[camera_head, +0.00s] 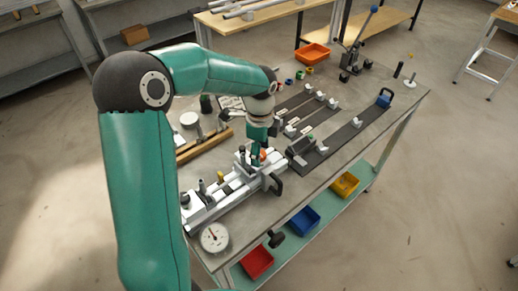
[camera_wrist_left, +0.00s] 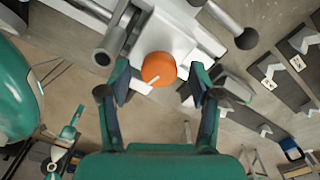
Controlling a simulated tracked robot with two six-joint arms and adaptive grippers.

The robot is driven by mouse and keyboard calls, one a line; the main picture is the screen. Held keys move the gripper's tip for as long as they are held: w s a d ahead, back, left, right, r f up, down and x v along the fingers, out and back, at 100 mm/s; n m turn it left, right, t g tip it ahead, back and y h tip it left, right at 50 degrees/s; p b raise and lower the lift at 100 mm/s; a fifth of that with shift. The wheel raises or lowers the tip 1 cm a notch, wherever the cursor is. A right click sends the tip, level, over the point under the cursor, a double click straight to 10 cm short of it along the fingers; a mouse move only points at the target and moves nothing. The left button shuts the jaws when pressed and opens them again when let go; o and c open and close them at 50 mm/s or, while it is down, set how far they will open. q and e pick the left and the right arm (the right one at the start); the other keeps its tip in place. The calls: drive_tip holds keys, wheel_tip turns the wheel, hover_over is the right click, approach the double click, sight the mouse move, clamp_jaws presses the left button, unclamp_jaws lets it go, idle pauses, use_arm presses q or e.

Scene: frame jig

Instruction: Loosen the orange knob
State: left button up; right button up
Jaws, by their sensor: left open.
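The orange knob (camera_wrist_left: 159,69) is round and shows a pale line on its face in the left wrist view. It sits on the grey metal jig (camera_wrist_left: 180,30). In the head view the knob (camera_head: 263,155) is a small orange spot on the jig (camera_head: 222,200), just below my left gripper. My left gripper (camera_wrist_left: 157,90) is open, with one finger on each side of the knob and gaps between. In the head view the gripper (camera_head: 257,150) points down and its fingertips are partly hidden. My right gripper is not in view.
A round dial gauge (camera_head: 214,237) stands at the bench's near end. Dark strips with pale V-shaped blocks (camera_head: 322,147) lie right of the jig. A black handle (camera_head: 277,185) sticks out from the jig's side. An orange tray (camera_head: 312,54) and a lever press (camera_head: 352,50) are farther back.

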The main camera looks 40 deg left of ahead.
use_arm(q)
drive_tip(key=c, duration=1)
drive_tip(key=shift+a, duration=0.15)
drive_tip(key=shift+c, duration=0.7)
